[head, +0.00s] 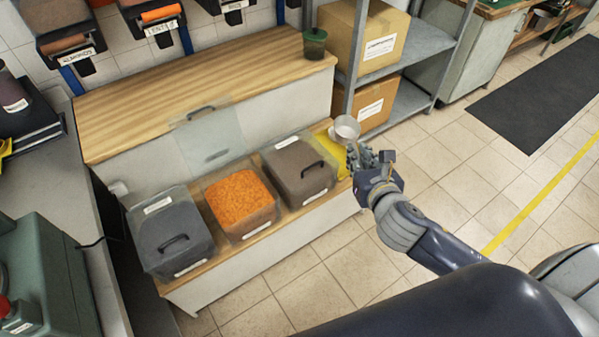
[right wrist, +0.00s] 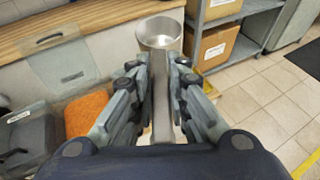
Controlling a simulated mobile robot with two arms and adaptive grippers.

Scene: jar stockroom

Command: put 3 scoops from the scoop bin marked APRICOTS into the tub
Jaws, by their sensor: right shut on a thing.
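My right gripper (head: 372,165) is shut on the handle of a metal scoop (head: 346,128); in the right wrist view the scoop's round bowl (right wrist: 160,33) points away from the gripper and looks empty. An uncovered scoop bin (head: 240,204) full of orange pieces stands on the low step, left of my gripper; its label is too small to read. A clear lid (head: 210,137) with a dark handle leans behind it. The orange contents also show in the right wrist view (right wrist: 87,113). I cannot make out which thing is the tub. My left gripper is not in view.
Lidded bins stand on both sides of the orange one: a grey one (head: 170,238) and a brown one (head: 299,173). A yellow surface (head: 328,155) lies beside the brown bin. A green container (head: 314,43) stands on the wooden top. Shelves with cartons (head: 370,103) stand behind the scoop.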

